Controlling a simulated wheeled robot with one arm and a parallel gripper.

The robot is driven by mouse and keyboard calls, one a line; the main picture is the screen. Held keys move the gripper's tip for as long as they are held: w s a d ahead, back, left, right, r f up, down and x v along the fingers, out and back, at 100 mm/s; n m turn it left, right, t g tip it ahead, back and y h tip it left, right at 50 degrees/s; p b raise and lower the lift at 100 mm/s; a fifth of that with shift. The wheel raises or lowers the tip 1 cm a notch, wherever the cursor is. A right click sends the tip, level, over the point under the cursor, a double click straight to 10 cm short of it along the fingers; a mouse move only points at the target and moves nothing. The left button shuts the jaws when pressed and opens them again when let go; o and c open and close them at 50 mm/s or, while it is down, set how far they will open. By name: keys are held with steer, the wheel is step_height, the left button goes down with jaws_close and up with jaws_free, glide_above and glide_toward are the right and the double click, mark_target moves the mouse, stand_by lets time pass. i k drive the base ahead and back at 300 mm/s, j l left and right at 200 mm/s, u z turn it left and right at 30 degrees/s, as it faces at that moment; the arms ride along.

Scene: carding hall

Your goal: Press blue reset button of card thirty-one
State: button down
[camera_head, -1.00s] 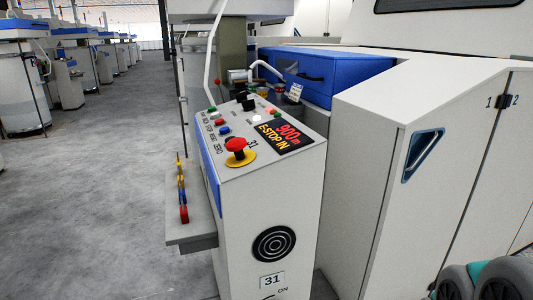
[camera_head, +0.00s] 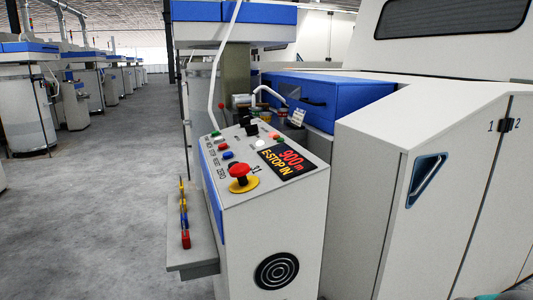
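Card thirty-one's control console (camera_head: 265,225) stands in the middle, with a sloped top panel. A row of small buttons runs along the panel's left side. The red mushroom emergency stop (camera_head: 240,171) sits on a yellow base at the near end. The display (camera_head: 284,158) reads "900m" and "E-STOP IN".
A grey side shelf (camera_head: 193,259) with coloured parts juts left from the console. The concrete floor (camera_head: 95,225) on the left is open. Other machines line the far left.

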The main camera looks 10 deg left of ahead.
mark_target(229, 154)
steer(key=j+u, duration=0.2)
steer(key=j, duration=0.3)
steer(key=j+u, duration=0.15)
steer(key=j, duration=0.4)
steer(key=i+j+u, duration=0.2)
steer(key=j, duration=0.3)
steer(key=j+u, duration=0.2)
steer(key=j, duration=0.3)
steer(key=i+j+u, duration=0.15)
steer(key=j, duration=0.35)
